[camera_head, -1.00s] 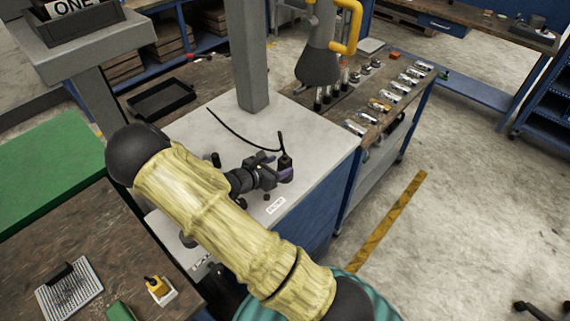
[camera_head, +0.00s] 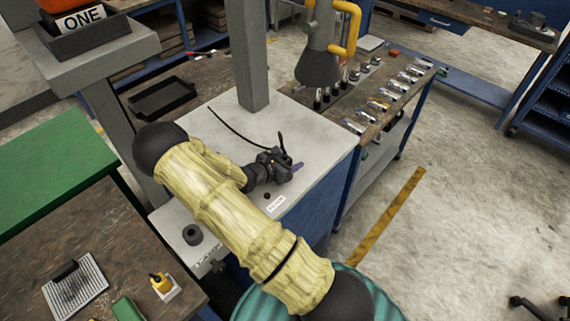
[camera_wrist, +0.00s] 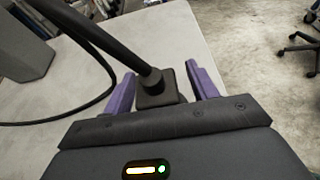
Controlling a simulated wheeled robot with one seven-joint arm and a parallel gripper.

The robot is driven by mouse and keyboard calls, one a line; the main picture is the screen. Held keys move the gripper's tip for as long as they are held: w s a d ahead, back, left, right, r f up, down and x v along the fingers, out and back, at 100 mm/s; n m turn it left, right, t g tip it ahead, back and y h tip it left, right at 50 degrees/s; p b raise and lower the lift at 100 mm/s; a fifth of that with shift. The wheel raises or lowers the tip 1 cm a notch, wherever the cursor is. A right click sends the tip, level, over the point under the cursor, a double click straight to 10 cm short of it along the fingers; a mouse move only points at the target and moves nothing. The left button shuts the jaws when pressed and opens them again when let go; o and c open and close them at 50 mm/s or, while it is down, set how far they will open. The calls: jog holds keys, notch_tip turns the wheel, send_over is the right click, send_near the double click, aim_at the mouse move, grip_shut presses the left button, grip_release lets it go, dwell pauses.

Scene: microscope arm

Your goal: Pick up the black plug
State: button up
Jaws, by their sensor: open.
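The black plug (camera_wrist: 158,92) stands between the two purple fingers of my gripper (camera_wrist: 163,92) in the wrist view. A gap shows on each side, wider on the right, so the fingers are open around it. A thick black cable rises from the plug's top and loops left. In the head view my gripper (camera_head: 294,168) is over the front right part of the white tabletop (camera_head: 318,141). The black cable (camera_head: 238,131) arcs across the table behind it. The plug's lower part is hidden behind the gripper body in the wrist view.
A grey post (camera_head: 252,75) rises from the table behind my gripper. A small black cylinder (camera_head: 192,235) stands on the tabletop at the left front, and a white label (camera_head: 276,204) lies near the front edge. A side bench (camera_head: 388,88) holds several small items.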

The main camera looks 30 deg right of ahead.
jog(key=c, duration=1.1)
notch_tip(320, 180, up, 10)
jog(key=shift+b, duration=1.2)
